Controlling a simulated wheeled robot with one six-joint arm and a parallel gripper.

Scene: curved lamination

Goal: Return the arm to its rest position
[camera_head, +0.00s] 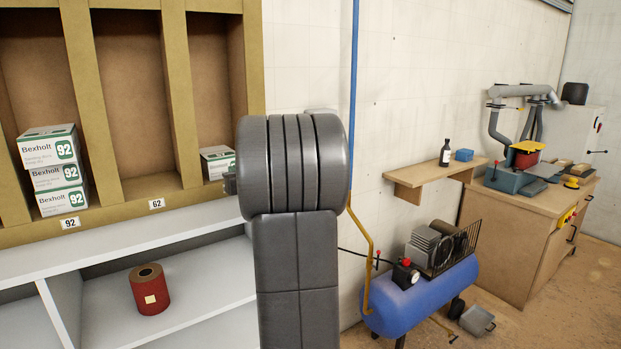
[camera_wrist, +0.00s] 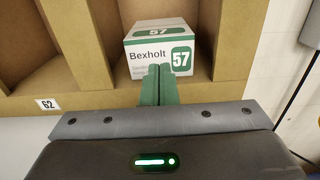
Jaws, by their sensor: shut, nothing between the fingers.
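My gripper (camera_wrist: 158,72) shows in the wrist view with its two green fingers together and nothing between them. The fingertips overlap the lower front of a white and green Bexholt box marked 57 (camera_wrist: 150,50). I cannot tell whether they touch it. The box sits in a brown shelf compartment. In the head view a box (camera_head: 214,158) shows in part in the right compartment. My dark arm stands upright in the middle of the head view and hides what lies behind it, including most of my gripper.
The brown shelf (camera_head: 177,95) has upright dividers close to my arm. Bexholt 92 boxes (camera_head: 50,160) are stacked at left. A red roll (camera_head: 149,290) stands on the lower white shelf. A blue compressor (camera_head: 425,295), a wall shelf (camera_head: 432,177) and a workbench (camera_head: 510,235) are at right.

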